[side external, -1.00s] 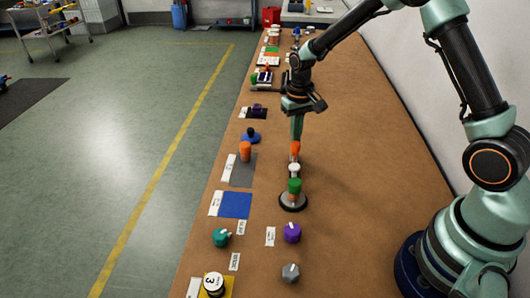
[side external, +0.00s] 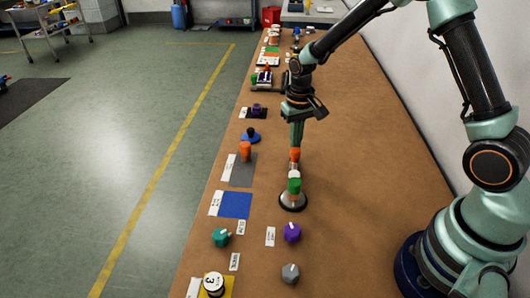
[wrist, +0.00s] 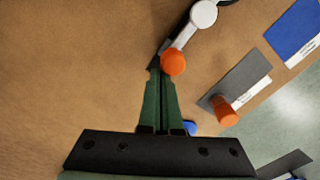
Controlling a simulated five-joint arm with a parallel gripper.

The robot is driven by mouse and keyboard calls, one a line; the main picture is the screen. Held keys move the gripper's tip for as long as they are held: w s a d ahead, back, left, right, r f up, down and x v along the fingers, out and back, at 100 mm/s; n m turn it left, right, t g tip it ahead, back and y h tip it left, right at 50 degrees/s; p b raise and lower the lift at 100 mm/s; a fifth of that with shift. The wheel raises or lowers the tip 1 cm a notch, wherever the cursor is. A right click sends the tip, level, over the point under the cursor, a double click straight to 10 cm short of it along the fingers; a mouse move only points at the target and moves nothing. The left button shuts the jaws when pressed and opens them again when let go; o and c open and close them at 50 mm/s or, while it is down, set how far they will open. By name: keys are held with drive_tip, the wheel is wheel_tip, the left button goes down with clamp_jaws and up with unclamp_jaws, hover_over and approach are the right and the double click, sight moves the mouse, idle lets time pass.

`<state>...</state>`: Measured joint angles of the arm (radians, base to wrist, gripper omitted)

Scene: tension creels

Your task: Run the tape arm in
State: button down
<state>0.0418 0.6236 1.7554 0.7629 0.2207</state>
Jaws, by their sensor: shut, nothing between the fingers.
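The tape arm is a slim bar with an orange knob (side external: 295,154) at its far end and a white knob (side external: 294,174) along it. It runs to a dark round base with a green knob (side external: 294,186). In the wrist view the orange knob (wrist: 173,62) is at my fingertips and the white knob (wrist: 203,14) is beyond it. My gripper (wrist: 161,74) points down, shut and empty, its tips against or very near the orange knob's far side. In the side view my gripper (side external: 296,146) partly hides that end. Contact is hard to judge.
A separate orange post (side external: 245,151) stands by a grey mat (side external: 242,172), left of the tape arm. A blue mat (side external: 235,205), a purple knob (side external: 292,232) and a teal knob (side external: 221,237) lie nearer the camera. The bench right of the tape arm is clear.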

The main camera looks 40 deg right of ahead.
idle(0.3)
drive_tip(key=shift+w+d, duration=0.45)
drive_tip(key=shift+r, duration=0.1)
wheel_tip(320, 180, up, 7)
idle(0.7)
